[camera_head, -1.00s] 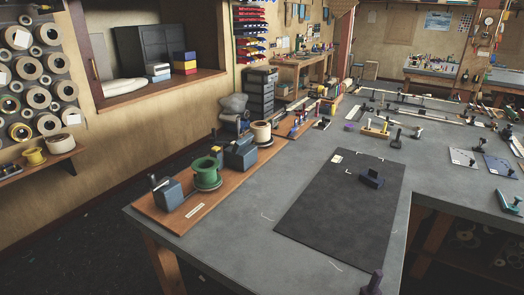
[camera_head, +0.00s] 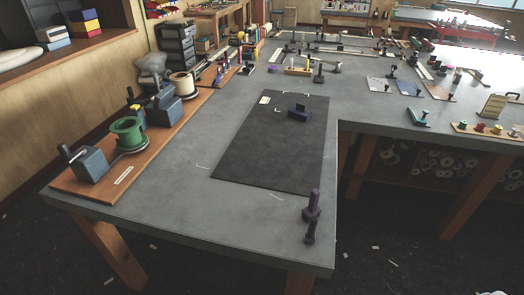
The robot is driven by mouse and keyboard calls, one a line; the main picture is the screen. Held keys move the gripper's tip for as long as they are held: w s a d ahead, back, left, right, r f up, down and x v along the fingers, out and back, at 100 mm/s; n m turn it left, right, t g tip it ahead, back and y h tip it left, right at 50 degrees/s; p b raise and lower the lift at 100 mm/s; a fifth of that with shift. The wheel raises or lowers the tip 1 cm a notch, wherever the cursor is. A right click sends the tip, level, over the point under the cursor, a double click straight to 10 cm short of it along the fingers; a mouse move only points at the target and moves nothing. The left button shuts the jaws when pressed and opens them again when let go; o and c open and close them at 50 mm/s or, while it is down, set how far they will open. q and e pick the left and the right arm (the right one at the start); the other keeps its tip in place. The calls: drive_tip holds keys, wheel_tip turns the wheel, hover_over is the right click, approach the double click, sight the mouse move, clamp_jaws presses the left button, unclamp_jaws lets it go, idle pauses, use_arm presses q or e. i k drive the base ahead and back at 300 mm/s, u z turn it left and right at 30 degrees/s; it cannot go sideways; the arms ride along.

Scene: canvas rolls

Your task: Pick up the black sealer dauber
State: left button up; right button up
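I cannot tell for sure which item is the black sealer dauber. A small black upright piece with a knob-like top (camera_head: 319,73) stands beyond the far edge of the dark mat. A dark blue-black block (camera_head: 299,113) lies on the mat (camera_head: 262,155). Two dark purple upright pieces stand near the table's front right corner, a taller one (camera_head: 312,206) and a shorter one (camera_head: 310,232). Neither of my grippers is in view.
A wooden board (camera_head: 85,190) at the left holds a green spool (camera_head: 127,132), a pale spool (camera_head: 182,84) and grey blocks. Tools crowd the table's far part.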

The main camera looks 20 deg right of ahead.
sight(310, 237)
drive_tip(key=z, duration=1.6)
drive_tip(key=i, duration=0.05)
drive_tip(key=u, duration=0.35)
